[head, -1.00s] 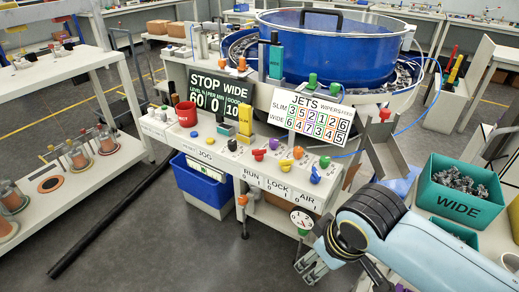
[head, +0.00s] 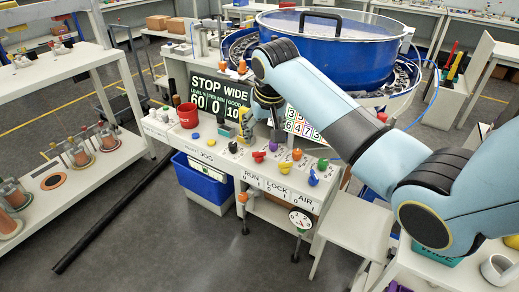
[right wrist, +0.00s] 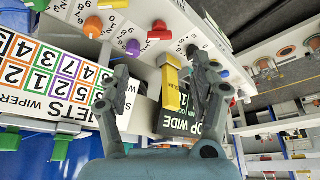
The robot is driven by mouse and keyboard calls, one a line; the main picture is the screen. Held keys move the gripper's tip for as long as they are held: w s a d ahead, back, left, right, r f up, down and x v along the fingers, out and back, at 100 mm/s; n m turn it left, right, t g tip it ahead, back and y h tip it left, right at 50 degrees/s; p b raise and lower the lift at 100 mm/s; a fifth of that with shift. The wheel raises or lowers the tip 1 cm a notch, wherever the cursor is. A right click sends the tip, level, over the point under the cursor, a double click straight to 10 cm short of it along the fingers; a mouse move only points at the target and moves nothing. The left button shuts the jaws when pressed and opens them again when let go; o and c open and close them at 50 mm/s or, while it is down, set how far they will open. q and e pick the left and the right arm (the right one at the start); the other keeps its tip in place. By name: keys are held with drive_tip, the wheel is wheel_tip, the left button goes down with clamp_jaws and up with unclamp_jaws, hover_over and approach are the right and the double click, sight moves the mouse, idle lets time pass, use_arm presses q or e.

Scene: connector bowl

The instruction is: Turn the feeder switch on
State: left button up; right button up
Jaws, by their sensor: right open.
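A control console (head: 218,160) carries several coloured knobs and switches. No readable label tells me which one is the feeder switch. A yellow upright piece (head: 246,124) stands at the back of the console beside the STOP WIDE display (head: 216,88). My right gripper (head: 264,118) hangs over the console's back edge close to this piece. In the right wrist view the yellow piece (right wrist: 172,92) shows between the open fingers of my right gripper (right wrist: 160,76), with no clear contact. My left gripper is not in view.
A blue bowl (head: 318,45) stands behind the console. A red cup (head: 188,115), yellow knob (head: 285,167), blue knob (head: 313,177) and orange knob (head: 297,154) stand close around. The JETS board (right wrist: 60,75) is close to one finger. A blue bin (head: 205,180) sits below.

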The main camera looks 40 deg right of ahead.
sight(259, 152)
drive_tip(key=b+x, duration=0.1)
drive_tip(key=x, duration=0.9)
drive_tip(key=shift+w+f, duration=0.15)
drive_tip(key=shift+f, duration=0.1)
drive_tip(key=c, duration=1.2)
drive_tip(key=shift+o, duration=0.2)
